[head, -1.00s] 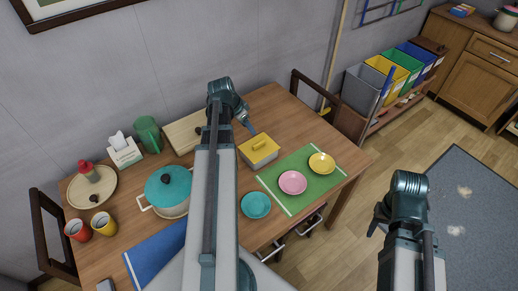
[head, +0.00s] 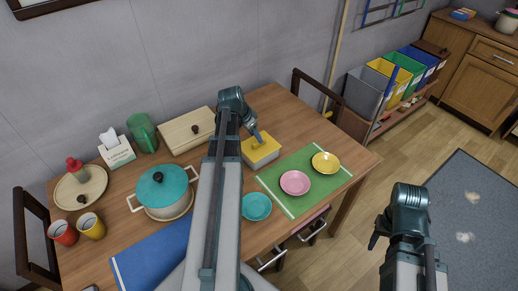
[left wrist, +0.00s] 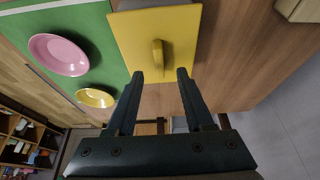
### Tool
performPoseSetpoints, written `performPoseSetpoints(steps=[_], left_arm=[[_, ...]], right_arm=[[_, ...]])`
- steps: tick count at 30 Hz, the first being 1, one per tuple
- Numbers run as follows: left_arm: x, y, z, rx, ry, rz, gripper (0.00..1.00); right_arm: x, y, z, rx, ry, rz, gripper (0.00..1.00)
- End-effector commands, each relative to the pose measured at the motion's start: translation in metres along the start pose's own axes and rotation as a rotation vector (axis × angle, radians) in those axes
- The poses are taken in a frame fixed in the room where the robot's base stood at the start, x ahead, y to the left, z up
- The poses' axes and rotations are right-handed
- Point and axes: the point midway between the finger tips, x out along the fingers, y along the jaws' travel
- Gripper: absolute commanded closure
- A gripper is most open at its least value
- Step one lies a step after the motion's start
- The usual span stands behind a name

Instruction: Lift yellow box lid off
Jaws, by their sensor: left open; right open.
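The yellow box lid (head: 259,149) sits on a pale box (head: 263,161) on the wooden table, right of the middle. In the left wrist view the lid (left wrist: 178,38) shows from above, with its raised yellow handle (left wrist: 157,55) near the space between my fingertips. My left gripper (head: 259,139) is above the lid at the handle. It is open in the left wrist view (left wrist: 160,76), with the fingers apart on either side of the handle's near end. Whether it touches the lid I cannot tell. My right gripper (head: 376,230) is away from the table at the right, over the floor.
A green mat (head: 318,157) with a pink bowl (head: 295,183) and a yellow bowl (head: 326,162) lies right of the box. A teal bowl (head: 256,206) is in front. A wooden board (head: 185,133) and a teal pot (head: 163,188) stand to the left.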

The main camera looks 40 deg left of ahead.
Motion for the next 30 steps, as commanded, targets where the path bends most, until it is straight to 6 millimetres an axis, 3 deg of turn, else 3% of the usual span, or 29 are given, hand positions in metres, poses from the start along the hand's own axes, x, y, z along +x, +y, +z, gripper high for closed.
performPoseSetpoints(steps=[1,8,17,26,30], left_arm=[[0.011,0.0,0.003,0.001,0.0,0.0,0.47],[0.04,0.001,0.004,0.0,0.0,0.0,0.47],[0.041,0.001,0.002,0.0,0.0,0.0,0.47],[0.041,0.001,0.002,0.0,0.0,0.0,1.0],[0.041,0.001,0.002,0.0,0.0,0.0,1.0]], right_arm=[[0.012,-0.001,-0.001,0.0,0.0,0.0,0.5],[0.038,-0.004,-0.002,0.0,0.0,0.0,0.5],[0.038,-0.004,-0.002,0.0,0.0,0.0,0.5],[0.038,-0.004,-0.002,0.0,0.0,0.0,0.5],[0.038,-0.004,-0.002,0.0,0.0,0.0,0.5]])
